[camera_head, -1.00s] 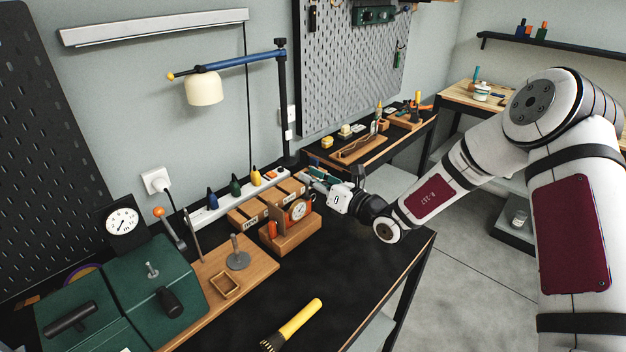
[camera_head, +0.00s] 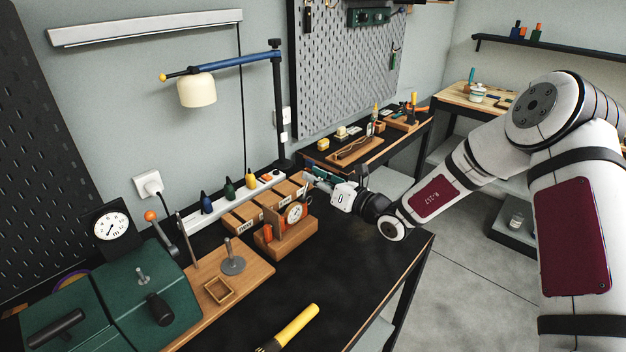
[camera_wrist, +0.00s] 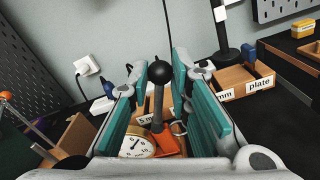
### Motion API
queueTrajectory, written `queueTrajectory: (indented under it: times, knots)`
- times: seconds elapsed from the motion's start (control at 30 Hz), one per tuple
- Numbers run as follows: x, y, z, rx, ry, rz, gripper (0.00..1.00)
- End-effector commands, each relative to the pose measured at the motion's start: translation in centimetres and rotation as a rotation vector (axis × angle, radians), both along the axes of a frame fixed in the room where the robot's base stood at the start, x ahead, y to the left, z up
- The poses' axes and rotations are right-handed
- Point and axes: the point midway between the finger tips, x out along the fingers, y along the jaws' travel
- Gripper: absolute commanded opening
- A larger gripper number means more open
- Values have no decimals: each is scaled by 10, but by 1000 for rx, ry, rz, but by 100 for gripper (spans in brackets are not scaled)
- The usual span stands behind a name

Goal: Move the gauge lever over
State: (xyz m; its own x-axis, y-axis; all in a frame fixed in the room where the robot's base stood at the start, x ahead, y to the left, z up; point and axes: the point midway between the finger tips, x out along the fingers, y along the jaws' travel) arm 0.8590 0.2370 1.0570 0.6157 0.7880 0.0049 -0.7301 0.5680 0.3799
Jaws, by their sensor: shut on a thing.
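The gauge (camera_head: 294,213), a round white dial, sits on a wooden stand (camera_head: 283,238) on the black bench. It also shows in the wrist view (camera_wrist: 136,147), low between my fingers. The gauge lever (camera_wrist: 158,104) has a grey stem, a black ball knob (camera_wrist: 160,71) and an orange part at its foot. My gripper (camera_wrist: 162,74) is shut on the lever, with one teal finger on each side of it. In the head view my gripper (camera_head: 314,181) is just above and right of the dial. The lever cannot be made out there.
A green press (camera_head: 140,290) and a wooden board are at left. A yellow-handled brush (camera_head: 293,325) lies in front. The bench's right front is clear.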

Motion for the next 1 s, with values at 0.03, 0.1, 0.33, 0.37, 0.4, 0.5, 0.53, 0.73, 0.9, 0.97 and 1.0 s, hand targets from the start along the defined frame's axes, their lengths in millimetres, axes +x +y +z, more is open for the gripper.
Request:
queueTrajectory:
  times: [0.03, 0.1, 0.33, 0.37, 0.4, 0.5, 0.53, 0.73, 0.9, 0.97, 1.0]
  knots:
    - [4, -4, -5, -3, 3, -3, 3]
    - [7, -6, -7, -3, 3, -3, 3]
    - [8, -7, -7, -2, 3, -2, 3]
    - [8, -7, -7, -2, 3, -2, 3]
    - [8, -7, -7, -2, 3, -2, 3]
    - [8, -7, -7, -2, 3, -1, 3]
    - [9, -8, -7, -2, 3, -1, 3]
    - [14, -11, -13, -2, 3, -2, 3]
    - [16, -13, -15, -2, 3, -1, 3]
    - [15, -13, -15, -3, 4, 0, 3]
    - [15, -13, -15, -3, 4, 0, 3]
